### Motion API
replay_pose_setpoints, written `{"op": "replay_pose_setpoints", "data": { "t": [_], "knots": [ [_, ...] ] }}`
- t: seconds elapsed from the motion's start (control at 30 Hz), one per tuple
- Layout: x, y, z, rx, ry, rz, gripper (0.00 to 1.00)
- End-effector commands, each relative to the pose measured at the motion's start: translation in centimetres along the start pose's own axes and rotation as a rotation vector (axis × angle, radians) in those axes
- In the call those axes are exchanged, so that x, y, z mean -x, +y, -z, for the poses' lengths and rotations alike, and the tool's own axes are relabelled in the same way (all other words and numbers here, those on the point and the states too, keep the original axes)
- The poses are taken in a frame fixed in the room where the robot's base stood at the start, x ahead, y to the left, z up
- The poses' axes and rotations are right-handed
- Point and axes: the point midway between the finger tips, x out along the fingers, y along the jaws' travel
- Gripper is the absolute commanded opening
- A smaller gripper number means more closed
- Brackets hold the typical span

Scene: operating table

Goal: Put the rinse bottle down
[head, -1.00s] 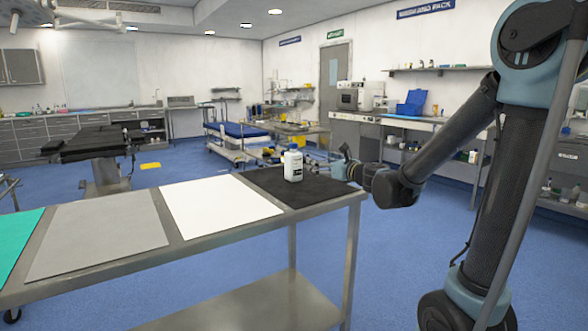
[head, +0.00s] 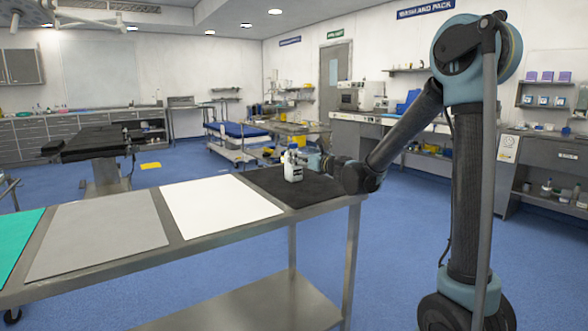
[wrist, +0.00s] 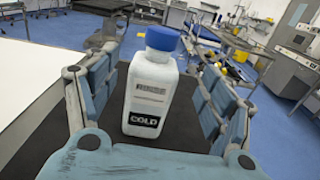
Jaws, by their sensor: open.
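The rinse bottle (head: 293,172) is white with a blue cap, and it stands upright on the black mat (head: 318,192) at the right end of the steel table. My gripper (head: 299,158) is at the bottle, reaching in from the right in the head view. In the wrist view my gripper (wrist: 152,100) is open, with one blue-grey finger on each side of the bottle. Gaps show between the fingers and the bottle. The gripper partly hides the bottle's upper part in the head view.
The steel table (head: 180,246) also bears a white mat (head: 218,205), a grey mat (head: 97,232) and a green mat (head: 14,246) to the left, all bare. A blue-topped trolley (head: 236,130) and a dark operating table (head: 98,143) stand behind, apart from this table.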

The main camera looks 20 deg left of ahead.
Motion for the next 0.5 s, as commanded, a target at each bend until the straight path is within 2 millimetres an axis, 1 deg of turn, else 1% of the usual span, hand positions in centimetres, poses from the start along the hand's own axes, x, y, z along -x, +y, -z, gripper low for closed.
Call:
{"op": "replay_pose_setpoints", "data": {
  "t": [0.27, 0.37, 0.5],
  "knots": [
    [-1.2, 0.1, 0.1, 0.0, 0.0, -0.001, 0.75],
    [-2.2, 0.3, 0.1, 0.0, 0.0, -0.002, 0.75],
    [-4.1, 0.4, 0.3, 0.0, 0.0, -0.001, 0.75]
  ]
}}
